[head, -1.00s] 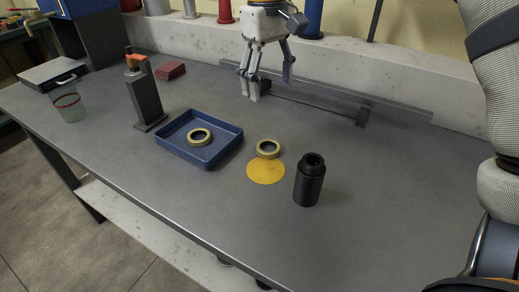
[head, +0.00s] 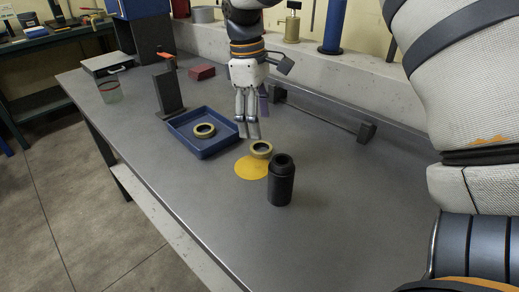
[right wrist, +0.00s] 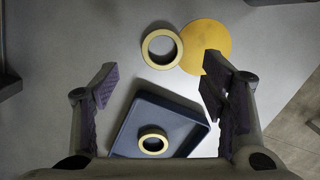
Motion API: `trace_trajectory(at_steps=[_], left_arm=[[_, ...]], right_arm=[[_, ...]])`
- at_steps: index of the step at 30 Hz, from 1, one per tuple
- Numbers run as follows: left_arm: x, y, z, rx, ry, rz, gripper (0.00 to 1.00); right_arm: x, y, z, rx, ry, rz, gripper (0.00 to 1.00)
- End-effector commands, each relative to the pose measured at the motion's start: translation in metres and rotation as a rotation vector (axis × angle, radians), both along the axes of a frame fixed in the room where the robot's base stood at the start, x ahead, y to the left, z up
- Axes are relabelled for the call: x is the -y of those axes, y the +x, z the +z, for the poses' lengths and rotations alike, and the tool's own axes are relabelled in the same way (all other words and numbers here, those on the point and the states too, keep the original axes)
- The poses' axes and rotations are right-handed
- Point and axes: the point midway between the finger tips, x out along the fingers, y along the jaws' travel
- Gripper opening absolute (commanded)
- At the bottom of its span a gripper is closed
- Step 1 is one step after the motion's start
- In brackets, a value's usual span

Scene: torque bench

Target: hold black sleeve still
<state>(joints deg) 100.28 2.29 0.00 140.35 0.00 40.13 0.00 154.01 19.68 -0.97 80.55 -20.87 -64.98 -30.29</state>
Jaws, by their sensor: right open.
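The black sleeve (head: 281,182) stands upright on the grey bench in the head view, to the right of the yellow disc (head: 252,168). A brass-coloured ring (head: 261,149) lies at the disc's edge; it also shows in the right wrist view (right wrist: 162,49). My right gripper (head: 248,132) hangs behind the ring and sleeve, apart from the sleeve. In the right wrist view its jaws (right wrist: 158,88) are spread with nothing between the fingertips. A dark shape at that view's top edge is too cut off to identify. My left gripper is not in view.
A blue tray (head: 220,148) holding a second ring (head: 204,130) lies left of the disc. A dark upright stand (head: 168,93) is behind it. A low rail (head: 320,119) runs along the back. The bench right of the sleeve is clear.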

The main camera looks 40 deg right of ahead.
Motion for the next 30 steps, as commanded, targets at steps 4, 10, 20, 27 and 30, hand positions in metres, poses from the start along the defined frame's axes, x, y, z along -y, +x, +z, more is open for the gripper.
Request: trace_trajectory(at_steps=[4, 10, 20, 27, 30], left_arm=[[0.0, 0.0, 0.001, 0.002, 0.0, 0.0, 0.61], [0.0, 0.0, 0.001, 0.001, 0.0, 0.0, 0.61], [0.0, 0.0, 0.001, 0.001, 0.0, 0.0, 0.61], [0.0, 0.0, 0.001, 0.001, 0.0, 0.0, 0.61], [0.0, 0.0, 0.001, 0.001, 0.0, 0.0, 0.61]], right_arm=[[0.0, -0.003, -0.019, -0.001, 0.001, 0.001, 0.66], [0.0, -0.007, -0.055, 0.001, 0.0, 0.001, 0.66], [0.001, -0.007, -0.059, 0.004, -0.001, 0.0, 0.51], [0.001, -0.007, -0.059, 0.004, -0.001, 0.0, 0.16], [0.001, -0.007, -0.059, 0.004, -0.001, 0.0, 0.16]])
